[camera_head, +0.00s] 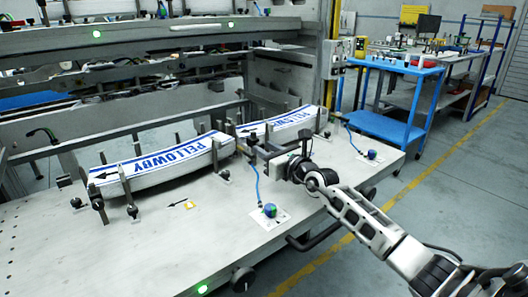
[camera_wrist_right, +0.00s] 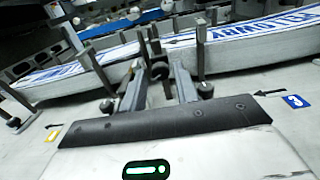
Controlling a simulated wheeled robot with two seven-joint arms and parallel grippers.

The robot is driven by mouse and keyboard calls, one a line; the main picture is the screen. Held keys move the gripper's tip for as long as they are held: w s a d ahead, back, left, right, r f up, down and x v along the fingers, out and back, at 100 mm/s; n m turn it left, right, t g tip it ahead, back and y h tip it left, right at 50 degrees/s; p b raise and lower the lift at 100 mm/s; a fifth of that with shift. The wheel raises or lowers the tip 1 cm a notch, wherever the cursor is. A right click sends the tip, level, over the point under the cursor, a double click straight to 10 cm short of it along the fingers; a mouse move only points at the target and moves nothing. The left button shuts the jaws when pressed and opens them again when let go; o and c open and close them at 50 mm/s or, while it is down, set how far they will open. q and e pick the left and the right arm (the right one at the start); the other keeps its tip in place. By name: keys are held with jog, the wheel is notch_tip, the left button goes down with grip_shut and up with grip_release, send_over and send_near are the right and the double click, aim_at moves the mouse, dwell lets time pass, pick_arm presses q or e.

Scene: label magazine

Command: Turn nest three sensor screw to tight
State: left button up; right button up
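My right gripper (camera_head: 262,149) reaches in from the right, over the machine bed beside the gap between two label stacks. In the right wrist view its two grey fingers (camera_wrist_right: 158,72) stand apart. A dark screw knob (camera_wrist_right: 160,71) at the foot of an upright post shows between the fingertips; I cannot tell whether they touch it. Other dark knobs, one to the right (camera_wrist_right: 205,90), stand near the fingers. I can read no nest number beside the knob. A yellow card (camera_head: 188,205) with a black arrow lies to the left; a blue card (camera_wrist_right: 295,100) lies to the right. My left gripper is not in view.
A near label stack (camera_head: 160,162) and a far label stack (camera_head: 282,122), printed PELLOWBY, stand between upright posts. Blue-green knobs (camera_head: 269,210) with blue hoses sit on white plates. The bed's front (camera_head: 150,265) is bare. A blue cart (camera_head: 385,125) stands behind, right.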

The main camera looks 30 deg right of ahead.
jog(key=shift+w, duration=0.45)
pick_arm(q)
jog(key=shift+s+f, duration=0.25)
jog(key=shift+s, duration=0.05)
pick_arm(e)
jog(key=shift+w, duration=0.25)
grip_shut()
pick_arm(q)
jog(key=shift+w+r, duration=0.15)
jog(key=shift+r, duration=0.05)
